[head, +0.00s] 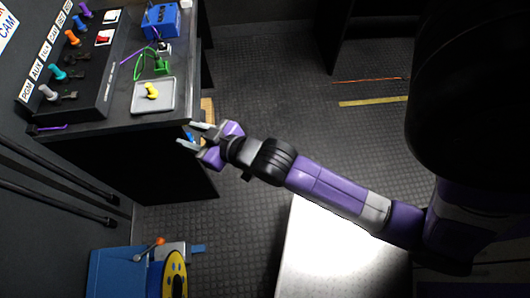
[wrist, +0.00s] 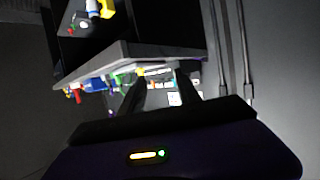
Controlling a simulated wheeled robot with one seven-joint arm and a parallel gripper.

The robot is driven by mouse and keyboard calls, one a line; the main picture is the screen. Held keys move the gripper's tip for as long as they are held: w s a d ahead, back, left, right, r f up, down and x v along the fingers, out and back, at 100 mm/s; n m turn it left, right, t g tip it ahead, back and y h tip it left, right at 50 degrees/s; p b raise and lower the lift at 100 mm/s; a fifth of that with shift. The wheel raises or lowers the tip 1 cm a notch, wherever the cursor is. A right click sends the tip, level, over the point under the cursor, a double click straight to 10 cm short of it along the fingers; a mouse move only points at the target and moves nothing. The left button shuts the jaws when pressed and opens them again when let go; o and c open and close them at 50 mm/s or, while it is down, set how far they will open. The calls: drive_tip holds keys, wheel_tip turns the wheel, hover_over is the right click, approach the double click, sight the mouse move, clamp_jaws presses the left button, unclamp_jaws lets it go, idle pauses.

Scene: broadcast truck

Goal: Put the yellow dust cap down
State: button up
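The yellow dust cap (head: 151,91) sits on a light grey tray (head: 167,106) at the near right part of the dark bench in the head view.
A sloped panel (head: 86,75) with several coloured plugs stands on the bench's left. A blue box (head: 161,20) and a green cable loop (head: 160,66) lie behind the tray. A blue case (head: 115,272) stands at the lower left. Floor right of the bench is open.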

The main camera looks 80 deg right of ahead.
drive_tip(key=s+a+r+n+y, duration=0.1)
drive_tip(key=s+a+r, duration=0.1)
drive_tip(key=s+a, duration=0.2)
drive_tip(key=s+a+r+n+t+y, duration=0.1)
drive_tip(key=s+a, duration=0.3)
drive_tip(key=s, duration=0.6)
drive_tip(key=s+a+r+n+y, duration=0.1)
drive_tip(key=s+a+r+y, duration=0.1)
drive_tip(key=s+a+r, duration=0.2)
drive_tip(key=s, duration=0.3)
drive_tip(key=shift+s, duration=0.25)
